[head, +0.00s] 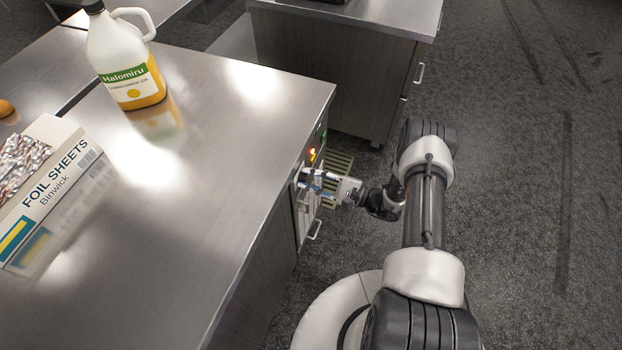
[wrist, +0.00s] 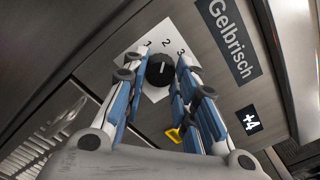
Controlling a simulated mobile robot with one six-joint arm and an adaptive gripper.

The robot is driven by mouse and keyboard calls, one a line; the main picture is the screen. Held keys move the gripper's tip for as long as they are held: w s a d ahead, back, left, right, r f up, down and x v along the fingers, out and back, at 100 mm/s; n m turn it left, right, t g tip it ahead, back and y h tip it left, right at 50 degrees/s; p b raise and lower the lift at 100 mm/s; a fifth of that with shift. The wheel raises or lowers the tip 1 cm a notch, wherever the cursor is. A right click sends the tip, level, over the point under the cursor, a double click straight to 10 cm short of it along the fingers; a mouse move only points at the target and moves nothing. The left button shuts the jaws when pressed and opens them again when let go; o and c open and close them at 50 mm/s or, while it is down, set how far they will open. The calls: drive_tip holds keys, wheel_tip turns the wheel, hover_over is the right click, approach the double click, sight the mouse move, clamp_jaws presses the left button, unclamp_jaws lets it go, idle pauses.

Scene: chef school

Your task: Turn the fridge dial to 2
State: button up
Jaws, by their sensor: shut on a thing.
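The fridge dial (wrist: 160,72) is a round black knob on a pale plate marked 1, 2 and 3, in the upper middle of the wrist view. A faint light mark shows on it; I cannot tell clearly which number it points to. My gripper (head: 311,181) reaches the front of the fridge (head: 301,214) under the counter's end. In the wrist view its blue-padded fingers are shut on the dial, one on each side. The dial is hidden in the head view.
The steel counter (head: 215,150) carries a Halomiru jug (head: 122,60) and a foil sheets box (head: 58,185). Open floor (head: 540,200) lies to the right.

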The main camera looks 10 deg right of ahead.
drive_tip(key=shift+f, duration=0.1)
drive_tip(key=o, duration=1.1)
drive_tip(key=v, duration=1.2)
